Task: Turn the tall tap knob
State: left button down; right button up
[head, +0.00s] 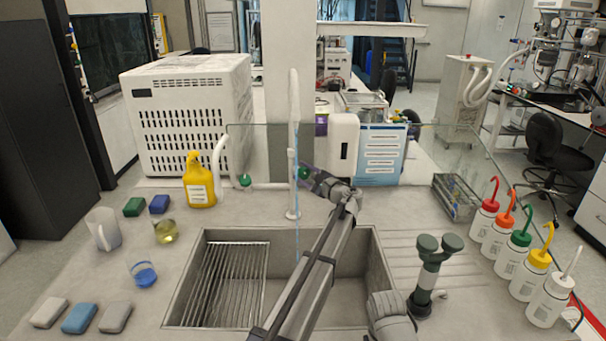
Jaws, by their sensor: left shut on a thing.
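The tall white tap (293,110) stands at the back edge of the sink, its spout rising high in the middle of the head view. Its green knob (303,173) sits on the right side of the tap's column. My left gripper (308,174) reaches it from the right and is shut on the knob; the fingers partly hide it. My left arm crosses over the sink from the bottom of the view.
A shorter tap with its own green knob (244,181) stands left of the tall tap, near a yellow bottle (200,186). A green twin-headed fixture (428,270) and several wash bottles (520,252) stand right of the sink (212,233). A glass screen runs behind.

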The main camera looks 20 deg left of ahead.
pick_arm(q)
jog(key=shift+c, duration=1.3)
grip_release()
jog(key=v, duration=0.8)
jog(key=shift+a, duration=0.1)
